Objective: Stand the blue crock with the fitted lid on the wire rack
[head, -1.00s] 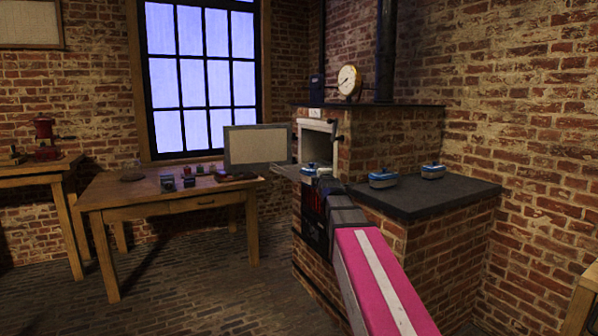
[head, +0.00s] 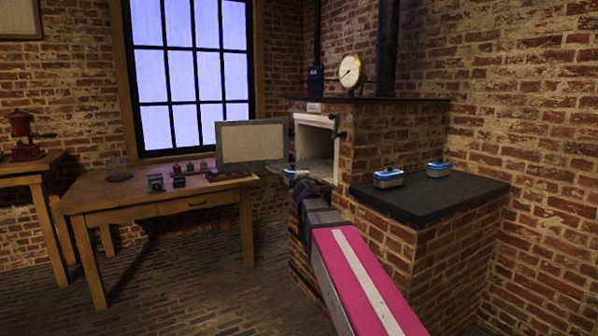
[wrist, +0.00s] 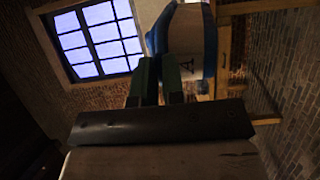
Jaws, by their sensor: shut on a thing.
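My gripper (wrist: 160,72) is shut on a blue and pale crock (wrist: 195,45), which shows large and tilted in the wrist view with a dark mark on its pale side. In the head view the held crock (head: 295,173) is small, in front of the oven mouth and at the end of my arm; my fingers are mostly hidden there. I cannot tell how its lid sits. Two similar blue and white lidded crocks stand on the dark slab at right, a nearer one (head: 388,178) and a farther one (head: 438,169). I cannot make out a wire rack for certain.
The brick oven (head: 372,140) has an open white-lined mouth (head: 315,140). The dark slab (head: 430,198) has free room in front. A wooden table (head: 120,196) at left carries several small jars and a brown tray (head: 230,175).

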